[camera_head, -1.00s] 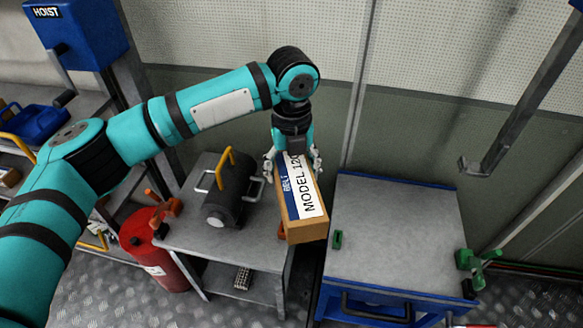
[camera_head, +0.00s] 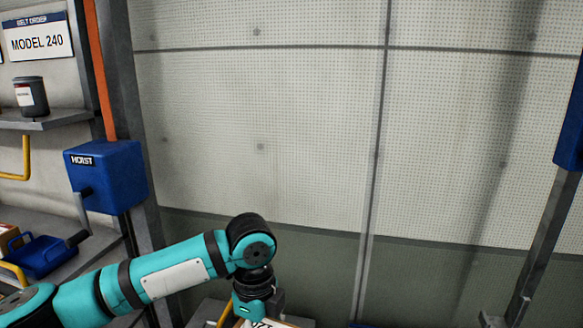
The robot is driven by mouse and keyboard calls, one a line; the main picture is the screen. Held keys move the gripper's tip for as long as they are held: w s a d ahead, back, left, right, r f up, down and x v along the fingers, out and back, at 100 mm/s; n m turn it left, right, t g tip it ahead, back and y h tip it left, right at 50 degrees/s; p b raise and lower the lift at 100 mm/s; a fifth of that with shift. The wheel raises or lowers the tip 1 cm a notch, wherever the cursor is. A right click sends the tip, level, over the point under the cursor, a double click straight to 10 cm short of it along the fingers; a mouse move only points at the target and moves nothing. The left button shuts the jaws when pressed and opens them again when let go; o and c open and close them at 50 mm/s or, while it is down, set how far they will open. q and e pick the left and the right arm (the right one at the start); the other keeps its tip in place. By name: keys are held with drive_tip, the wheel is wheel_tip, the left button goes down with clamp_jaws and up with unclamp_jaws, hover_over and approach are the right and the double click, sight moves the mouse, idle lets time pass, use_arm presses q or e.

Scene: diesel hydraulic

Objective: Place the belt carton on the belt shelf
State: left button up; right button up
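My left arm comes in from the left. Its gripper (camera_head: 247,312) is at the bottom edge of the head view, with its fingertips mostly cut off. A sliver of the belt carton (camera_head: 268,323), its white label and brown edge, shows beneath it. A second ago the carton was between the fingers, its label reading "MODEL 120". The sign headed "BELT ORDER" (camera_head: 38,38) at upper left reads "MODEL 240". Shelves stand at left: an upper shelf (camera_head: 60,121) and a lower one (camera_head: 88,254). I cannot tell which is the belt shelf. My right gripper is out of view.
A dark canister (camera_head: 31,97) stands on the upper shelf. A blue hoist box (camera_head: 106,176) is mounted on the post beside the shelves. A blue bin (camera_head: 40,256) and part of a brown carton (camera_head: 7,234) are on the lower shelf. A bare panelled wall (camera_head: 270,110) fills the middle.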

use_arm(q)
drive_tip(key=s+a+r+n, duration=0.1)
drive_tip(key=s+a+n, duration=0.3)
drive_tip(key=a+n, duration=0.5)
drive_tip(key=s+a+n, duration=0.4)
drive_tip(key=n, duration=1)
drive_tip(key=s+f, duration=0.4)
drive_tip(key=shift+a+f, duration=0.15)
drive_tip(key=shift+f, duration=0.2)
drive_tip(key=shift+w+r, duration=0.1)
